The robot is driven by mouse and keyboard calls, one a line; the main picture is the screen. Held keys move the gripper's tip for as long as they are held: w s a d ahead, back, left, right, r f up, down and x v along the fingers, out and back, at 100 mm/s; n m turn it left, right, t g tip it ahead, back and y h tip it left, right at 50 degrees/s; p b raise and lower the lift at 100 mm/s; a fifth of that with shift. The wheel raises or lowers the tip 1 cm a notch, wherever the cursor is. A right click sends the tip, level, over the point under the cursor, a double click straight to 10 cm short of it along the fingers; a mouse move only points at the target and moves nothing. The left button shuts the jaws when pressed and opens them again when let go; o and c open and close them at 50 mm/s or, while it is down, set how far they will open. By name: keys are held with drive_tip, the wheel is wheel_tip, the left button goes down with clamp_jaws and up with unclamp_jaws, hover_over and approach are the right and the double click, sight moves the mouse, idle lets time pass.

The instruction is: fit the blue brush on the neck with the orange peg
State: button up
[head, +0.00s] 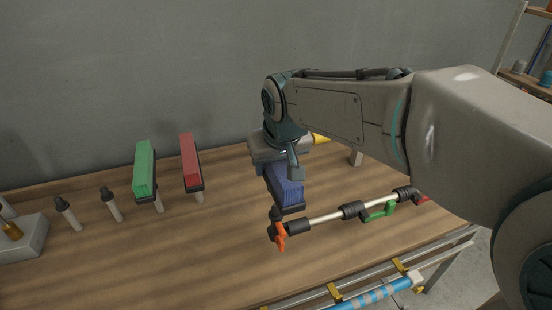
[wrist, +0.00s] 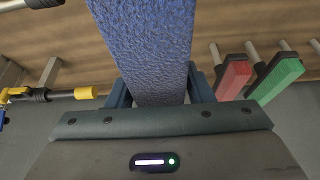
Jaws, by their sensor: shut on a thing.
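The blue brush (head: 286,187), a block of blue bristles on a dark base, is held bristles-up by my gripper (head: 283,168). In the wrist view it fills the upper middle (wrist: 145,45), between the jaws of my gripper (wrist: 158,88). The orange peg (head: 280,236) stands at the left end of a pale rod. A short dark neck (head: 275,214) rises beside the peg, directly under the left end of the brush base. The brush base and neck overlap in the head view; I cannot tell whether they are joined. My gripper hides part of the brush's top.
A green brush (head: 145,168) and a red brush (head: 190,160) stand on posts to the left, with bare dark-topped posts (head: 111,203) beside them. A green peg (head: 379,213) is farther along the rod. A rail with a blue tube (head: 370,295) runs along the front edge.

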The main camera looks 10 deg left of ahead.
sight(284, 168)
drive_tip(key=shift+f+b, duration=1.15)
drive_tip(key=shift+f, duration=0.7)
drive_tip(key=shift+d, duration=0.15)
drive_tip(key=shift+f+b, duration=2.25)
drive_tip(key=shift+f, duration=0.15)
drive_tip(key=o, duration=1.2)
drive_tip(key=shift+s, duration=0.1)
drive_tip(key=shift+r, duration=0.15)
drive_tip(key=v, duration=1.3)
drive_tip(key=shift+d+r, duration=0.1)
drive_tip(key=shift+r, duration=0.25)
